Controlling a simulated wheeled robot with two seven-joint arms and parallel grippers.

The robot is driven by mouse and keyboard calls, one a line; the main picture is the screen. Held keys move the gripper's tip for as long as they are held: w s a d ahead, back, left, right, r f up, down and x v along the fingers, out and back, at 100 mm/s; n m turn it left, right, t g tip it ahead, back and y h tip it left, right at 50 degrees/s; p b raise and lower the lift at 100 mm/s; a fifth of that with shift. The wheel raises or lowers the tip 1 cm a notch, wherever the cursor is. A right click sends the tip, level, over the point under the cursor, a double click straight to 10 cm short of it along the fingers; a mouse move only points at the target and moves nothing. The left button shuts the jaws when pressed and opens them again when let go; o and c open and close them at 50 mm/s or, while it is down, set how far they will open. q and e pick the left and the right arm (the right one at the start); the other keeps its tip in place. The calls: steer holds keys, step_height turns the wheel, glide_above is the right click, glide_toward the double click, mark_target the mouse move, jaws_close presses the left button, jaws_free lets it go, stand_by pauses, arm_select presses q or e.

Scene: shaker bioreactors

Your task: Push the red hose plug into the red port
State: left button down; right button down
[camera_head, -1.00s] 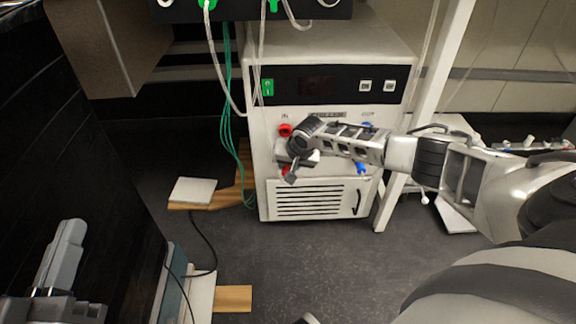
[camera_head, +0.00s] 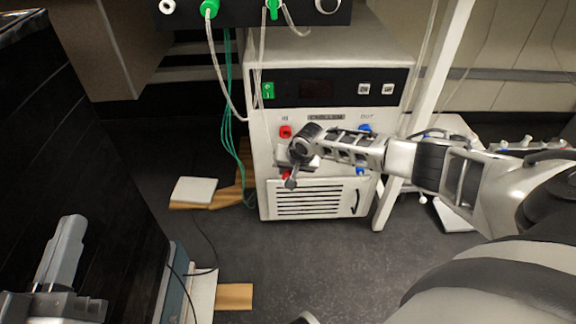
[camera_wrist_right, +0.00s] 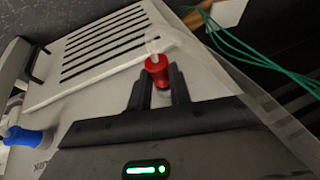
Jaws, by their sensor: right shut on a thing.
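The red port (camera_head: 286,132) is on the upper left of the white chiller's front, under the "IN" label. My right gripper (camera_wrist_right: 160,82) is at the chiller front, just below that port in the head view. In the right wrist view its dark fingers are shut around the red hose plug (camera_wrist_right: 157,66), which has a pale, clear hose at its far end. In the head view a bit of red (camera_head: 286,174) shows below the gripper; I cannot tell whether it is the plug. My left gripper (camera_head: 66,246) is at the lower left, away from the chiller; its jaw gap is unclear.
The chiller (camera_head: 330,100) has a blue port (camera_head: 365,129) and a lower blue fitting (camera_head: 360,170). Green cables (camera_head: 229,110) and a clear hose (camera_head: 216,65) hang at its left. A white post (camera_head: 428,100) stands to its right.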

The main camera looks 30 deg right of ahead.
steer(key=shift+s+a, duration=0.1)
steer(key=shift+s, duration=0.05)
steer(key=shift+s+a+p, duration=0.35)
steer(key=shift+s+p, duration=0.1)
steer(key=shift+p, duration=0.65)
steer(key=shift+s, duration=0.1)
steer(key=s+p, duration=0.1)
steer(key=p, duration=0.1)
steer(key=s+a+p, duration=0.1)
steer(key=shift+s+a+p, duration=0.25)
steer(key=shift+a+p, duration=0.05)
steer(key=shift+p, duration=0.05)
